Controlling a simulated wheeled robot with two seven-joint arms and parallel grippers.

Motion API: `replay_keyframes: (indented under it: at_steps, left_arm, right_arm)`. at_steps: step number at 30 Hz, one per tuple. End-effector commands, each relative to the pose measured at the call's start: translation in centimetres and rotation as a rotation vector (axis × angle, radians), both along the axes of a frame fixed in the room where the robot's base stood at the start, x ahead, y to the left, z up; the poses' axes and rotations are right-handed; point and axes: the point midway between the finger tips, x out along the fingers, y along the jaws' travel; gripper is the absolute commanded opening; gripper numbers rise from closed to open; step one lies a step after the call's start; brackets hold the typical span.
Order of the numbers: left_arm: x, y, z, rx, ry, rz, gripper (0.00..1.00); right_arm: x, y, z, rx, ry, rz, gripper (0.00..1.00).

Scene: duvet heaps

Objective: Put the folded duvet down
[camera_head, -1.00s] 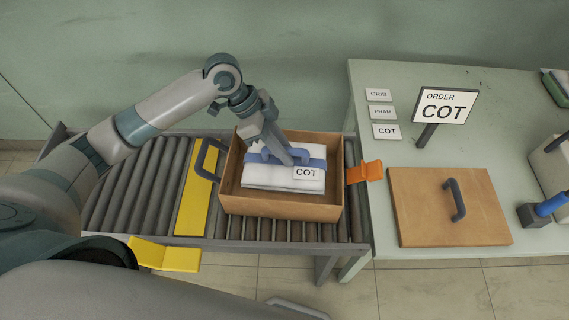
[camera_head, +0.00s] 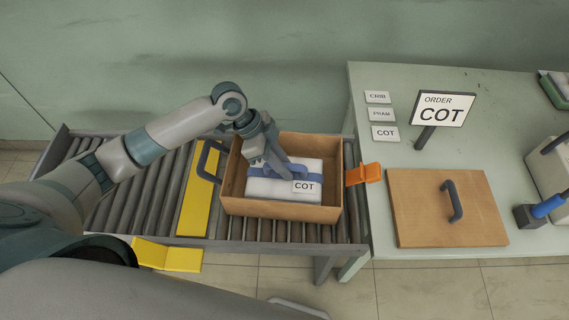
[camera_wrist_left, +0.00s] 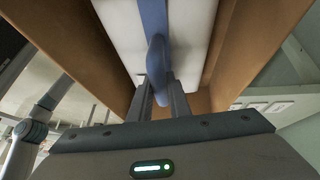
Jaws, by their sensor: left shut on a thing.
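The folded duvet (camera_head: 262,188) is a white bundle with a blue band and a label reading COT. It lies inside the open cardboard box (camera_head: 275,209) on the roller conveyor. My left gripper (camera_head: 280,170) reaches down into the box from above and is shut on the band's blue handle. In the left wrist view the gripper (camera_wrist_left: 161,92) has its two fingers around the blue handle (camera_wrist_left: 156,55), with the white duvet (camera_wrist_left: 190,30) beyond. Whether the duvet's underside touches the box floor is hidden. My right gripper is not in view.
The roller conveyor (camera_head: 120,190) has a yellow plate (camera_head: 197,195) left of the box and an orange piece (camera_head: 363,174) at its right. The green table (camera_head: 405,165) holds a brown lid with a handle (camera_head: 440,210), an ORDER COT sign (camera_head: 442,108) and several small label cards.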

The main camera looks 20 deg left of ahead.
Motion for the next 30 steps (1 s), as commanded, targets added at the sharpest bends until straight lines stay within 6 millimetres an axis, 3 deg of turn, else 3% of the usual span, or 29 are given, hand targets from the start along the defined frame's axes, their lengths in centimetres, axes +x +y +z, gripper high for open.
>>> replay_keyframes:
  at_steps: [9, 10, 12, 22, 30]
  left_arm:
    - [0.1, 0.0, -0.2, -0.001, -0.002, 0.0, 0.0]
    - [0.0, 0.0, -0.3, 0.0, 0.0, 0.0, 0.19]
    - [0.0, 0.0, -0.2, 0.0, -0.001, -0.001, 0.35]
    - [0.0, 0.0, -0.1, 0.0, -0.001, -0.001, 0.35]
    - [0.2, 0.9, 1.2, 0.002, -0.003, 0.0, 0.35]
  right_arm:
    - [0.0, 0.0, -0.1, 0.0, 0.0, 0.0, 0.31]
    - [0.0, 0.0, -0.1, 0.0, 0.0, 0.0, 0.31]
    - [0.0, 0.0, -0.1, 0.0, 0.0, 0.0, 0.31]
    - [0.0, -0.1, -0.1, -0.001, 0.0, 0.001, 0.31]
    - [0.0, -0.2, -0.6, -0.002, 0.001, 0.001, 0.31]
